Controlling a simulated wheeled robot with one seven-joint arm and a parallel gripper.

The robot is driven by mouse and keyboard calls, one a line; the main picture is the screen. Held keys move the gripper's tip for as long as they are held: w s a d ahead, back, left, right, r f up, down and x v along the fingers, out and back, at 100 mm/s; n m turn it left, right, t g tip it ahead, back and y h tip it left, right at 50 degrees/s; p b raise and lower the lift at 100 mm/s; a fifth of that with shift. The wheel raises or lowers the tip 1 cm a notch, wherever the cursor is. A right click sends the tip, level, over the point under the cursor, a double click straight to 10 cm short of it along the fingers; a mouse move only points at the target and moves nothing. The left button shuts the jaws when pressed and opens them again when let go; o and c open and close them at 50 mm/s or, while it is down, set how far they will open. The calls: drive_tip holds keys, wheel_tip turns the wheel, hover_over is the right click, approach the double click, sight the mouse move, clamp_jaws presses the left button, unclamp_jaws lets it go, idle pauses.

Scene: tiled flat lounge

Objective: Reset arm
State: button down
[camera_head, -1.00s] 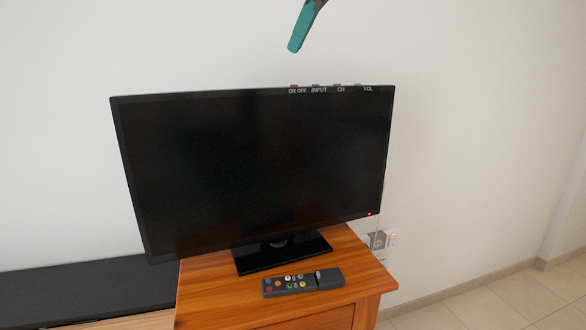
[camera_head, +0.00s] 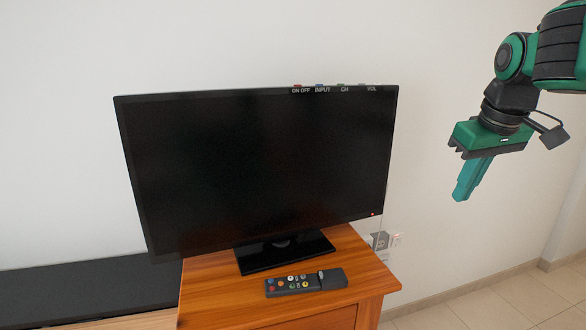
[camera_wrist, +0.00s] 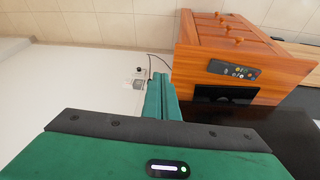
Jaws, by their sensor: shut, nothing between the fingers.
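My gripper (camera_head: 463,190) hangs to the right of the television in the head view, fingers pointing down. It is shut and empty, apart from the television and the cabinet. Its green fingers (camera_wrist: 161,90) also show together in the wrist view. My green and black arm enters from the upper right of the head view.
A black television (camera_head: 260,170) stands on a wooden cabinet (camera_head: 210,290). A dark remote (camera_head: 306,283) lies on the cabinet top in front of it. A black surface (camera_head: 90,285) is at the lower left. A wall outlet (camera_head: 396,240) is behind the cabinet. Tiled floor (camera_head: 500,300) is clear at the lower right.

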drive_tip(key=s+d+f+m+g, duration=0.2)
drive_tip(key=s+d+f+m, duration=0.1)
drive_tip(key=s+f, duration=0.6)
drive_tip(key=s+d+f+m+g, duration=0.1)
drive_tip(key=s+d+f+m, duration=0.3)
drive_tip(key=s+f, duration=0.6)
drive_tip(key=s+m, duration=0.1)
drive_tip(key=s, duration=0.4)
drive_tip(key=shift+f+m+g, duration=0.3)
drive_tip(key=shift+g, duration=0.1)
drive_tip(key=shift+s, duration=0.1)
drive_tip(key=shift+w+f, duration=0.2)
drive_tip(key=shift+w, duration=0.45)
